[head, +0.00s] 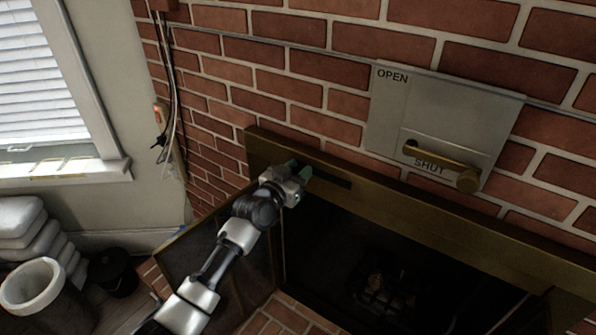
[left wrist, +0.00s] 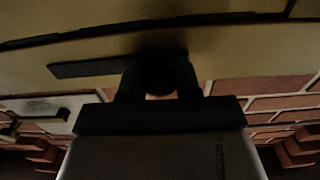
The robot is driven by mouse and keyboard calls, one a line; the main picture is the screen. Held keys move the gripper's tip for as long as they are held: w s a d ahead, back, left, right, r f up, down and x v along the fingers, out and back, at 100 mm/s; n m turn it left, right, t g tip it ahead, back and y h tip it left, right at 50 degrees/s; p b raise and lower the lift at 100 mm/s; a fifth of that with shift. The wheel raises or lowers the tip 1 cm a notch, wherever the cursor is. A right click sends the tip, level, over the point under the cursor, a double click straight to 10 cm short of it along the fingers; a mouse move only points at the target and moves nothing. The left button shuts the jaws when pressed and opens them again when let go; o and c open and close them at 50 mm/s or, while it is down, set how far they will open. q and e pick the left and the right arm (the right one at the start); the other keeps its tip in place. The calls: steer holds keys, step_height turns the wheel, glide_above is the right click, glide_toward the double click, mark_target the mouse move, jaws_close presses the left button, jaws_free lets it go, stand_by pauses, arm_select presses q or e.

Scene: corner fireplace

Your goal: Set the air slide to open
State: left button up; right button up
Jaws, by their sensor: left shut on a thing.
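The fireplace has a brass-coloured top frame (head: 430,215) with a dark slot (head: 330,178), which I take for the air slide's track. My left gripper (head: 298,172) is at the slot's left end in the head view. In the left wrist view the slot (left wrist: 85,68) runs out to the left of the gripper (left wrist: 155,88). The gripper is shut on a dark rounded knob (left wrist: 155,72) at the slot, seen between its fingers; the fingers hide part of it. No lettering is readable beside the slot. My right gripper is not in view.
A grey plate (head: 440,110) on the brick wall reads OPEN at top left and SHUT lower down, by a brass handle (head: 440,165). The dark firebox (head: 390,275) lies below the frame.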

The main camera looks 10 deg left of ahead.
mark_target(327, 175)
arm_select(q)
jaws_close()
steer(key=shift+s+d+p, duration=0.15)
steer(key=shift+d+p, duration=0.2)
steer(key=shift+p, duration=0.05)
steer(key=d+p, duration=0.1)
steer(key=s+d+p, duration=0.1)
steer(key=d, duration=0.1)
steer(key=s+d+p, duration=0.1)
steer(key=d, duration=0.1)
steer(key=shift+s+d, duration=0.1)
steer(key=shift+d, duration=0.05)
steer(key=shift+f, duration=0.15)
steer(key=o, duration=0.8)
jaws_free()
steer(key=shift+c, duration=0.2)
steer(key=shift+o, duration=1)
steer(key=shift+d, duration=0.1)
